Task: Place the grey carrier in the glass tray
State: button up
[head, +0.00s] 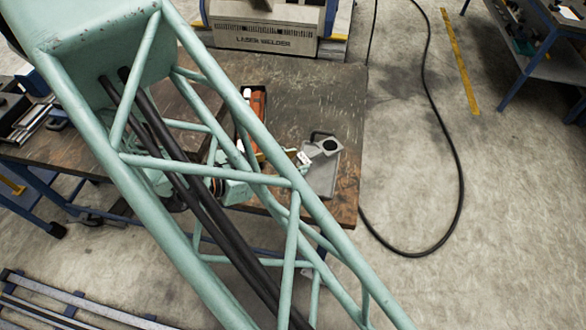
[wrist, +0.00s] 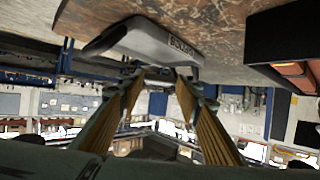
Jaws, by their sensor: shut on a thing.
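In the head view my green lattice arm hides most of the gripper. I cannot tell whether carrier and tray touch.
The worn brown table (head: 310,95) has bare room behind the tray. A dark box with orange contents (head: 257,104) stands left of the carrier; it also shows in the wrist view (wrist: 292,55). A laser welder (head: 265,28) stands at the back. A black cable lies on the floor at right.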

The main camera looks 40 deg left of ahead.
jog(key=shift+f, duration=0.1)
jog(key=shift+f+b, duration=0.4)
jog(key=shift+f, duration=1.55)
jog(key=o, duration=0.8)
jog(key=shift+o, duration=0.2)
jog(key=shift+r, duration=0.1)
jog(key=shift+r, duration=0.15)
jog(key=shift+s+a+r, duration=0.1)
jog(key=shift+s+r, duration=0.05)
jog(key=shift+p+v, duration=0.9)
jog(key=shift+v, duration=4.9)
